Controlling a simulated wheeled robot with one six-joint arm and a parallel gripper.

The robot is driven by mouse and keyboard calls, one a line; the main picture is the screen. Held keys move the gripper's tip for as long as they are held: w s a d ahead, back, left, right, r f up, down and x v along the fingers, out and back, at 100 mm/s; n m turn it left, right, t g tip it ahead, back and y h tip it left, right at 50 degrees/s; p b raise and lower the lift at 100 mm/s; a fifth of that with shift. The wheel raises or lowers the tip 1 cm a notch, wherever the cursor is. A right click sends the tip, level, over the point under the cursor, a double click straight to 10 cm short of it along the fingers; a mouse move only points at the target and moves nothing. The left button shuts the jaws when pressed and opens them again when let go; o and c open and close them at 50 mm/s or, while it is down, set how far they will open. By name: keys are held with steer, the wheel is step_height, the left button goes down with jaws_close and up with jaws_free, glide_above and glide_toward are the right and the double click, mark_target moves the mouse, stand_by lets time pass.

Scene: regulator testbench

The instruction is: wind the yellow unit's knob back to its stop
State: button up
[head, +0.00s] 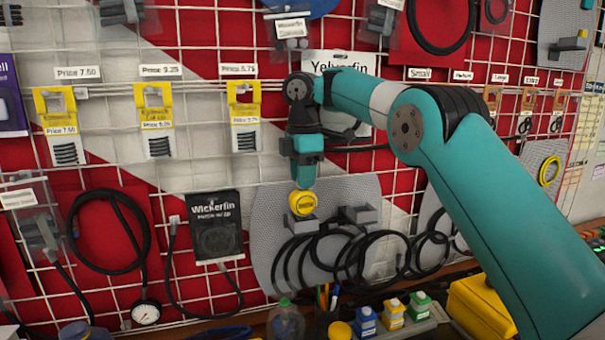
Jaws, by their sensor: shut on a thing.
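My gripper (304,178) points downward in the middle of the head view, in front of the wire-grid wall. It is shut on a round yellow thing (302,204) with dark lettering on its face, just below the fingers. I cannot tell whether this round thing is the knob or what it is fixed to. A small yellow unit (393,314) with a pale label stands low on the bench, between a blue unit (365,321) and a green unit (420,306). My gripper is well above these in the picture. The finger contact is too small to see.
A grey panel (272,215) with black hoses hangs behind my gripper. Packaged yellow-topped goods (243,115) hang on the grid at left. A pressure gauge (146,312) hangs lower left. A clear bottle (286,318) and a yellow case (483,308) stand on the crowded bench.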

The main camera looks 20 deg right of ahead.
steer(key=n, duration=0.3)
steer(key=shift+n+p, duration=0.35)
steer(key=shift+n, duration=0.05)
steer(key=shift+n+p, duration=0.4)
steer(key=shift+n, duration=1.6)
steer(key=o, duration=0.9)
steer(key=shift+o, duration=0.2)
step_height(320, 180, up, 17)
steer(key=p, duration=1.4)
steer(key=shift+r, duration=0.2)
